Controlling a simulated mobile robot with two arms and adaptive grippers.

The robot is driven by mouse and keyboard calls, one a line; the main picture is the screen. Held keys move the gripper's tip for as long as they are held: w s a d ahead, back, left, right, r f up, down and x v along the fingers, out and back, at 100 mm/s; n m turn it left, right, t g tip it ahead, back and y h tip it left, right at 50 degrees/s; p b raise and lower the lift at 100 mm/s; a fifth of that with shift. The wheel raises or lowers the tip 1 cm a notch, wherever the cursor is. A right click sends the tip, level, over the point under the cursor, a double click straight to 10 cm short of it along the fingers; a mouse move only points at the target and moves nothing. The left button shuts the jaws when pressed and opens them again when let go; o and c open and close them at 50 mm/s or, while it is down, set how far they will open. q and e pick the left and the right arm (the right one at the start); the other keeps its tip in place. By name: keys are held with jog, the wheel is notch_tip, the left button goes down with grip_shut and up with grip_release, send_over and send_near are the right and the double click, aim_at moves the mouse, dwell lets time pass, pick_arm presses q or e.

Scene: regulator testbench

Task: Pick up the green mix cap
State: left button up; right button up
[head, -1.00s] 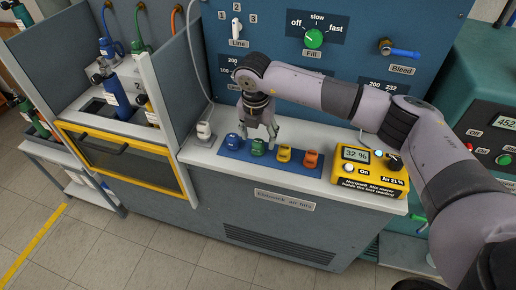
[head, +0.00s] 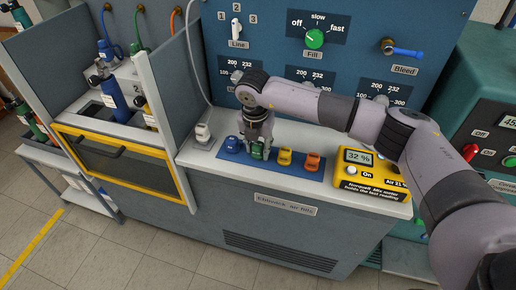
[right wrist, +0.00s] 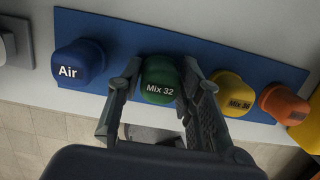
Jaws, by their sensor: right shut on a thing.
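The green mix cap (right wrist: 160,82), labelled "Mix 32", is at the blue mat (right wrist: 205,50) in the right wrist view, between the two fingers of my right gripper (right wrist: 158,92). The fingers are shut on its sides. In the head view the green cap (head: 257,152) shows below my right gripper (head: 257,148), partly hidden by the fingers. Whether it touches the mat or is slightly raised I cannot tell. My left gripper is not in view.
A blue "Air" cap (right wrist: 79,63) stands left of the green one. A yellow cap (right wrist: 232,93) and an orange cap (right wrist: 283,103) stand to the right.

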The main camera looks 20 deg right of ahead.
aim_at(258, 144)
jog(key=c, duration=0.4)
notch_tip(258, 144, up, 20)
jog(key=b, duration=0.1)
dwell(0.5)
